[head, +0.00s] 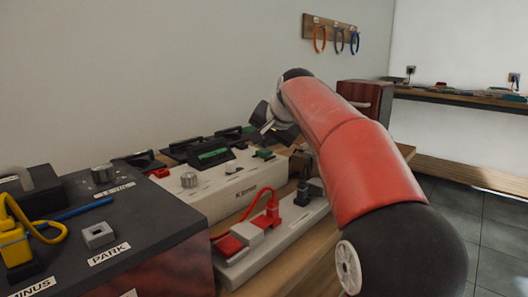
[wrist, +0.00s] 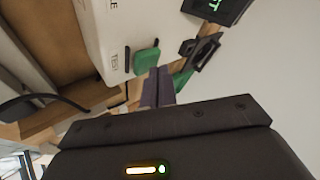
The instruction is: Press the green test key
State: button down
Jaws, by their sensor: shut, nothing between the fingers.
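The green test key (wrist: 146,62) sticks out from the face of a white instrument (wrist: 112,30), with a label partly reading "TEST" beside it in the wrist view. In the head view a green key (head: 264,154) sits on top at the right end of the white instrument (head: 225,188). My gripper (wrist: 158,84) is shut and empty. Its fingertips show just beside the green key in the wrist view; whether they touch it I cannot tell. In the head view my gripper (head: 267,128) hangs above the instrument's right end, small and partly hidden by my arm.
A dark box (head: 90,215) with a knob, yellow plug and "PARK" label stands at front left. A pale strip (head: 275,240) with a red lead and black plug lies in front. Dark devices (head: 190,147) stand behind. A wooden cabinet (head: 365,97) is at the back.

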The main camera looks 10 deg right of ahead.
aim_at(266, 152)
jog(key=shift+f+b, duration=0.3)
jog(key=shift+f, duration=0.25)
jog(key=shift+r, duration=0.1)
dwell(0.4)
jog(key=shift+r+p, duration=0.95)
jog(key=shift+p, duration=0.1)
notch_tip(266, 152, up, 5)
jog(key=p, duration=0.4)
jog(key=shift+p, duration=0.3)
jog(key=shift+s, duration=0.1)
